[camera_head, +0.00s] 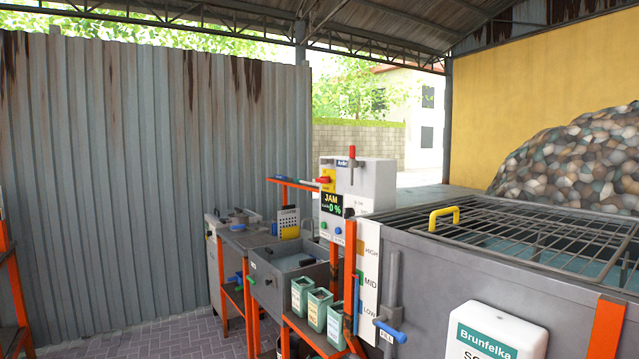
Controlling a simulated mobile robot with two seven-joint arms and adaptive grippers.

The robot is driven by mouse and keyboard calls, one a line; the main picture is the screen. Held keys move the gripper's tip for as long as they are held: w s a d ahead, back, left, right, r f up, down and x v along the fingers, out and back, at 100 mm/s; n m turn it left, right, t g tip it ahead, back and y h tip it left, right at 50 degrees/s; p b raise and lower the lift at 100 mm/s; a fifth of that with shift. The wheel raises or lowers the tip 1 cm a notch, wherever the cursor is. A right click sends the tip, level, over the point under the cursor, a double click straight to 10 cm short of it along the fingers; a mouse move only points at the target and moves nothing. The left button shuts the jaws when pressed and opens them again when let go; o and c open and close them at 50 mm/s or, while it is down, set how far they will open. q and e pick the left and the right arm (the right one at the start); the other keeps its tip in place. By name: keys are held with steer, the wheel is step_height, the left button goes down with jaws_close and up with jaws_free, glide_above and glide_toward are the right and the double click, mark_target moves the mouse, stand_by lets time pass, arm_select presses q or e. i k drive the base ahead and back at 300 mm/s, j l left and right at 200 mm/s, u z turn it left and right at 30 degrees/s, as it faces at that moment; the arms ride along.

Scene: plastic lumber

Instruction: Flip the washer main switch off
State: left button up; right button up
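A white-grey control box (372,182) stands left of the big grey washer tank (420,262). On its front left is a yellow plate with a red rotary handle (325,180), which looks like the main switch; the handle sticks out to the left. I cannot read its on or off marking. Below it a dark display (332,205) reads "JAM" and "0%". A small red part stands on top of the box. Neither of my grippers is in view.
A metal grate with a yellow handle (443,217) covers the tank. A HIGH/MID/LOW gauge (368,280) and a blue-handled fill valve (390,331) are on its side. Grey basins (290,270) and green bins (318,308) stand left of it. Paved floor (160,333) is clear at left.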

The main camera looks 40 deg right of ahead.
mark_target(325, 180)
steer(key=i+l+z, duration=0.25)
steer(key=i, duration=0.55)
steer(key=i+z, duration=0.25)
steer(key=i, duration=0.55)
steer(key=i+j+z, duration=0.25)
steer(key=i, duration=0.55)
